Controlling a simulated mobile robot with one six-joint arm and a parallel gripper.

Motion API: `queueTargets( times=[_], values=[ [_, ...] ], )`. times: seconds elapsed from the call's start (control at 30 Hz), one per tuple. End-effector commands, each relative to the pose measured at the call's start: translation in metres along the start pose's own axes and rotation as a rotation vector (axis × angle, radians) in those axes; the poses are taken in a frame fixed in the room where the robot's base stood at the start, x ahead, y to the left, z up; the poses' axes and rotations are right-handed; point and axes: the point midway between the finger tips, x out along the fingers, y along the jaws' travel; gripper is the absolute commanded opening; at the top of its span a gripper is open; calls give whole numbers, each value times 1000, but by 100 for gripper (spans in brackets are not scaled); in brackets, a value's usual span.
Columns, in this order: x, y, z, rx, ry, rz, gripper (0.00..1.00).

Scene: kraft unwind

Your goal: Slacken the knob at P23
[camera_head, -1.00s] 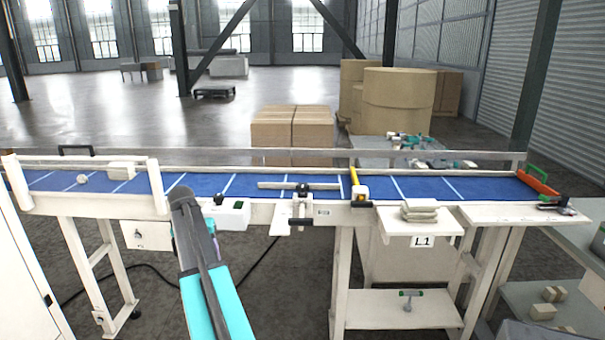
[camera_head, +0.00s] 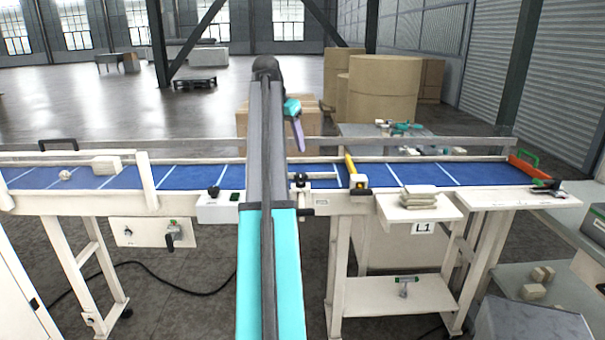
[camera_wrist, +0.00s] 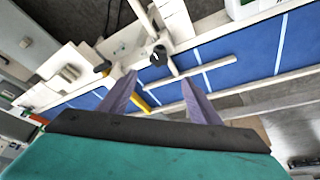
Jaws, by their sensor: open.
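No P23 label is legible. A black knob (camera_head: 300,180) sits on the clamp of a pale guide bar (camera_head: 323,175) at the conveyor's near side. The knob (camera_wrist: 158,54) and bar (camera_wrist: 174,67) also show in the wrist view. My gripper (camera_head: 299,148) is above the conveyor, purple fingers pointing down. In the wrist view my gripper (camera_wrist: 160,80) is open and empty, apart from the knob.
A blue conveyor belt (camera_head: 420,173) runs across, with a clear rail behind. A white control box (camera_head: 219,208) with another black knob is left. A shelf (camera_head: 400,211) marked L1 holds pale blocks.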

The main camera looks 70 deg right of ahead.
Motion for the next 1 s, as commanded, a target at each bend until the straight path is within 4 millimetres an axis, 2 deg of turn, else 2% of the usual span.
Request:
queueTargets(
  times=[0.2,0.57,0.77,1.0],
  values=[
    [-2,12,-10,24,3,7,57],
    [5,20,-17,34,2,12,57],
    [19,21,-17,35,1,13,57],
    [49,22,-17,35,1,13,57]
  ],
)
